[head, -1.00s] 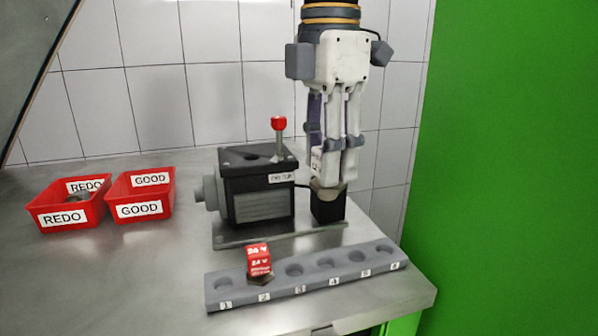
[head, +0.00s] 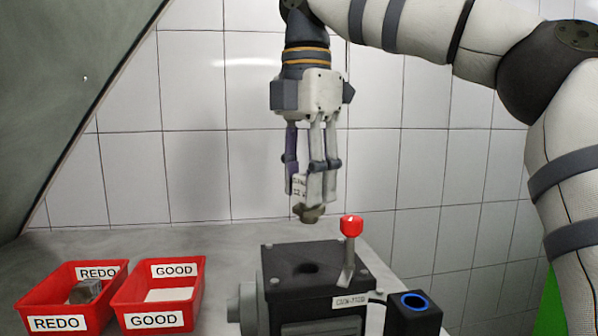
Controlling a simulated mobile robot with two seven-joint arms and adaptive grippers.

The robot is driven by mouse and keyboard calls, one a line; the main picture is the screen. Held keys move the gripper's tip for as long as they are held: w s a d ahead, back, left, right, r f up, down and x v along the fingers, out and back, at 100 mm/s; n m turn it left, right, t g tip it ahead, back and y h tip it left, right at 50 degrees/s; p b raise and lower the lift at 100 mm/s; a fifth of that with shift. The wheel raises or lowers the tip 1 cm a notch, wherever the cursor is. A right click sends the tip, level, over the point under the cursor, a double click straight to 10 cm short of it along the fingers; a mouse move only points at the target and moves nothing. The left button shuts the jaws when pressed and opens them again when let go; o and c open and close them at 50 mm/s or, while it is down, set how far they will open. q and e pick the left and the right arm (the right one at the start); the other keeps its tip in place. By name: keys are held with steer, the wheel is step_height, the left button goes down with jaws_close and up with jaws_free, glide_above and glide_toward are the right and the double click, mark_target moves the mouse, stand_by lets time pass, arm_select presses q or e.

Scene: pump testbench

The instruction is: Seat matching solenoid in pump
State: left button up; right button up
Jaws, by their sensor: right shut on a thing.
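The pump (head: 310,290) is a dark block with a round hole (head: 307,268) in its top and a lever with a red knob (head: 351,228) at its right corner. My right gripper (head: 309,196) points down above the pump top. It is shut on a solenoid (head: 308,212), whose brass-grey lower end sticks out below the fingers, apart from the pump. My left gripper is not in view.
A black block with a blue-ringed hole (head: 414,301) stands right of the pump. The red REDO bin (head: 57,322) at the left holds a grey part (head: 85,291). The red GOOD bin (head: 155,320) beside it has a white area inside. A tiled wall stands behind.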

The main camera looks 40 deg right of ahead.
mark_target(306, 223)
steer(key=shift+f, duration=3.15)
steer(key=shift+f, duration=1.05)
steer(key=o, duration=1)
steer(key=shift+w, duration=0.1)
steer(key=shift+c, duration=0.3)
steer(key=shift+o, duration=1.4)
steer(key=shift+o, duration=0.4)
steer(key=shift+r, duration=4)
